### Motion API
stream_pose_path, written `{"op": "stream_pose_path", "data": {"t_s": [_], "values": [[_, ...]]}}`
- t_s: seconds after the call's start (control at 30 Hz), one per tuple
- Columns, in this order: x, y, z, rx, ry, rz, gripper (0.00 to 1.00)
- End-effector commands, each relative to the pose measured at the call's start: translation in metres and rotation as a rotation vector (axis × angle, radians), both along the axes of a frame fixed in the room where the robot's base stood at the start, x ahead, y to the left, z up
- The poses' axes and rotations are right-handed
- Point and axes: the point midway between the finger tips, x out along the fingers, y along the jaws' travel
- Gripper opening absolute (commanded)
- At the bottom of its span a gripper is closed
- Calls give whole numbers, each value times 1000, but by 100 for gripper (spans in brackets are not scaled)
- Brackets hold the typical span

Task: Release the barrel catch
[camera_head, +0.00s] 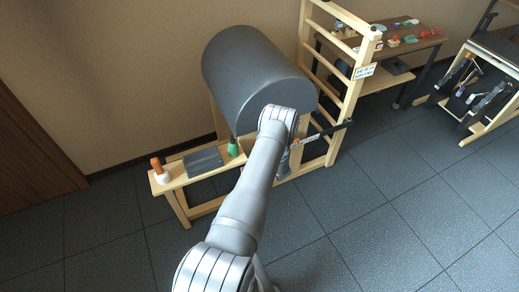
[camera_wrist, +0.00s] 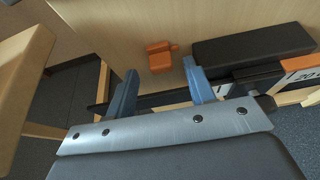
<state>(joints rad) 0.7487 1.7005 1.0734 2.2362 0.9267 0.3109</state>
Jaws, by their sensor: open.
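The dark grey barrel (camera_head: 245,70) rests on a light wooden frame in the head view. A small orange piece (camera_wrist: 160,57), which looks like the catch, sits on a pale wooden panel in the wrist view. My gripper (camera_wrist: 161,69) is open, with its two blue fingers apart. In the picture the orange piece lies between and just beyond the fingertips. I see no contact, but the depth gap is hard to judge. In the head view my arm hides the fingers and most of the catch area.
A black padded block (camera_wrist: 250,45) lies right of the fingers, near an orange-edged number label (camera_wrist: 303,76). A dark bar runs behind the fingers. A wooden ladder (camera_head: 352,85) stands right of the barrel. A low bench (camera_head: 170,183) holds bottles at left. Floor in front is clear.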

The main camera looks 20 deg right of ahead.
Motion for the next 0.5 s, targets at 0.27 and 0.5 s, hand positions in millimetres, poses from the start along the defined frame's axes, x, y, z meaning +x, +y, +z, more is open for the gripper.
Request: {"op": "stream_pose_path", "data": {"t_s": [0.27,0.5], "values": [[17,0,-7,0,0,-1,49],[18,0,-7,1,0,-1,49]]}}
